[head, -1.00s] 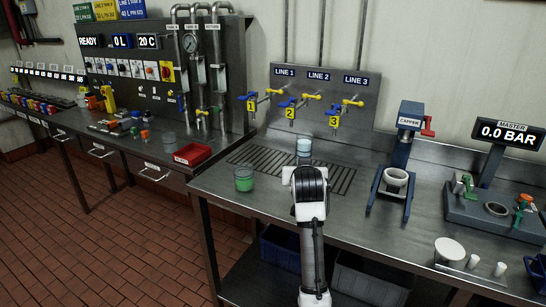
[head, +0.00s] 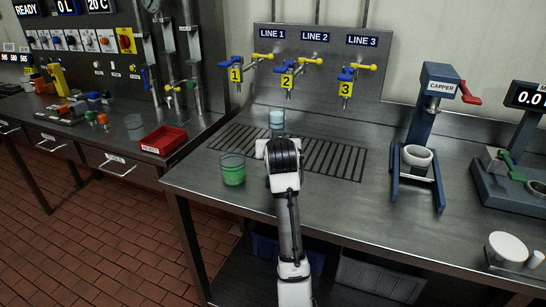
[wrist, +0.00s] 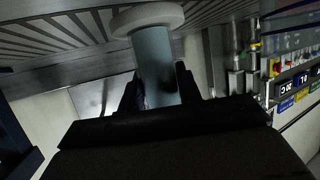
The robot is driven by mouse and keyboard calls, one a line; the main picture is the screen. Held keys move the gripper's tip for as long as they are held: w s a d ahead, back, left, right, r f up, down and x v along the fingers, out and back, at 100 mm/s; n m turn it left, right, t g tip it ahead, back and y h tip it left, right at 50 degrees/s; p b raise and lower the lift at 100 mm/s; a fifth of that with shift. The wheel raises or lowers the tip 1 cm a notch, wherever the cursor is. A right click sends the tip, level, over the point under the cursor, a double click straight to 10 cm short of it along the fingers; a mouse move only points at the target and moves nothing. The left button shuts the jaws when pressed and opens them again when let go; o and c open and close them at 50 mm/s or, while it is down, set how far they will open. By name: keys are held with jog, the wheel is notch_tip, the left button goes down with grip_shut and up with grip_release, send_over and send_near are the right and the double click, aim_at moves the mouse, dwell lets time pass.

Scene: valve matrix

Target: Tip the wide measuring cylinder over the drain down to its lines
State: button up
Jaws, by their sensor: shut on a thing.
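The measuring cylinder shows as a clear vessel with pale blue liquid (head: 277,120) in the head view, just beyond my wrist. In the wrist view its blue-grey body (wrist: 154,58) stands between my fingers, with a broad white foot (wrist: 147,18) toward the drain slats. It looks about upright. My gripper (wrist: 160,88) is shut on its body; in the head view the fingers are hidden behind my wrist. The drain (head: 335,157) is a dark slotted grate in the bench below. I cannot tell the cylinder's height above it, and no lines are readable.
A beaker of green liquid (head: 232,170) stands left of my wrist by the drain's front edge. Numbered taps (head: 287,78) hang on the panel behind. A red tray (head: 163,141) is at left, the capper (head: 419,150) at right. Bench between drain and capper is clear.

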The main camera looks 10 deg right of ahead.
jog(key=shift+w+f, duration=0.15)
jog(key=shift+f, duration=0.6)
jog(key=shift+r, duration=0.2)
jog(key=shift+d+r+m+g+y+p, duration=0.15)
jog(key=shift+r+m+g+y+p, duration=0.15)
jog(key=shift+m+y+p, duration=0.4)
jog(key=shift+d+r+m+g+y+p, duration=0.1)
jog(key=shift+r+m+g+y+p, duration=0.15)
jog(key=shift+m+p, duration=0.45)
dwell(3.5)
jog(key=shift+w+d+r+m+y+p, duration=0.1)
jog(key=shift+d+r+m+y+p, duration=0.15)
jog(key=shift+r+y+p, duration=0.45)
dwell(1.5)
